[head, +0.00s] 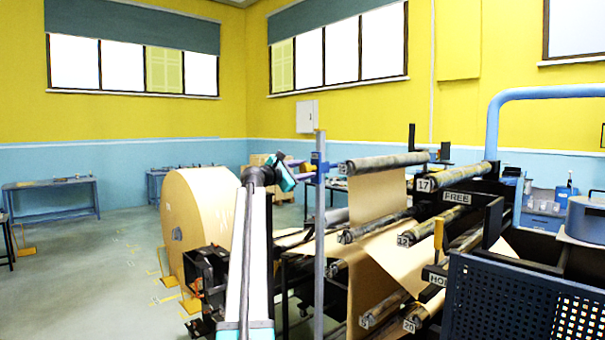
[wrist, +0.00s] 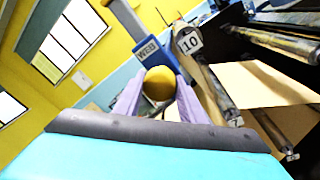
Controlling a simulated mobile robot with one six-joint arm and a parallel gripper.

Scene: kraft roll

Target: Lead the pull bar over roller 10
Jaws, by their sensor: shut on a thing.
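My gripper (wrist: 157,100) has two pale purple fingers, shut on a round yellow-brown end that looks like the pull bar (wrist: 159,83) seen end-on. The rest of the bar is hidden. The roller 10 tag (wrist: 190,41) is just right of and beyond the held end in the wrist view, apart from it. In the head view my gripper (head: 303,170) is by the blue post (head: 319,240), left of the top roller (head: 385,163), whose tag is too small to read. Brown paper (head: 377,197) hangs below that roller.
The large kraft roll (head: 196,215) stands left of my arm. Other rollers, including roller 17 (head: 455,181), and black frame parts crowd the right. A dark perforated panel (head: 515,310) is front right. Floor at left is open.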

